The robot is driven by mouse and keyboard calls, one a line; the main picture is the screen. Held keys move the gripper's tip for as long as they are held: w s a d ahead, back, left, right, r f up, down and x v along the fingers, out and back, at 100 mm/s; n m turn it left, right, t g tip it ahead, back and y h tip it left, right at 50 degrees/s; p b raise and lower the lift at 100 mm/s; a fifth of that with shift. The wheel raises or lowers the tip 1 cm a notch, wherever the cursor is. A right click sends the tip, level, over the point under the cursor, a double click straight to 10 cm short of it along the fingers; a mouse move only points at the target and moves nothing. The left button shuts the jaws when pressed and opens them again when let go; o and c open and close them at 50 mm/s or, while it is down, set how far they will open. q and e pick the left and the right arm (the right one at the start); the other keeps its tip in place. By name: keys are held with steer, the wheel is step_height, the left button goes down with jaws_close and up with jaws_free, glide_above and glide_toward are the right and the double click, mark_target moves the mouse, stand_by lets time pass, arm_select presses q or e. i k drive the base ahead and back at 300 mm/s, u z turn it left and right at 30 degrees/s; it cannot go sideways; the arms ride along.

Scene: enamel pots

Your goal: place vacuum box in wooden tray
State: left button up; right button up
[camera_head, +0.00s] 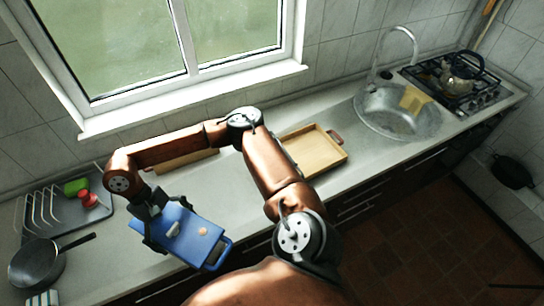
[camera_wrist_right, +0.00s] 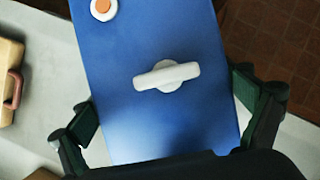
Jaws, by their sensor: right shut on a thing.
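The vacuum box (camera_head: 200,233) is blue with a white knob and a small orange-and-white button, held over the near edge of the counter at the left. My right gripper (camera_head: 161,219) is shut on it, with one finger on each side. In the right wrist view the box (camera_wrist_right: 160,110) fills the middle between the fingers (camera_wrist_right: 168,112). The wooden tray (camera_head: 325,165) is light wood with a reddish handle and lies on the counter right of my arm, partly hidden by it. The tray looks empty where it shows. My left gripper is not in view.
A dish rack (camera_head: 45,215) with green and red items and a dark pan (camera_head: 35,265) stand at the left. Another wooden piece (camera_head: 187,160) lies behind my arm. The sink (camera_head: 398,112) and stove (camera_head: 455,85) with a kettle are at the right. Counter is clear between tray and sink.

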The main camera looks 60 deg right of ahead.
mark_target(300, 158)
steer(key=u, duration=2.35)
steer(key=k, duration=1.65)
steer(key=z, duration=2.5)
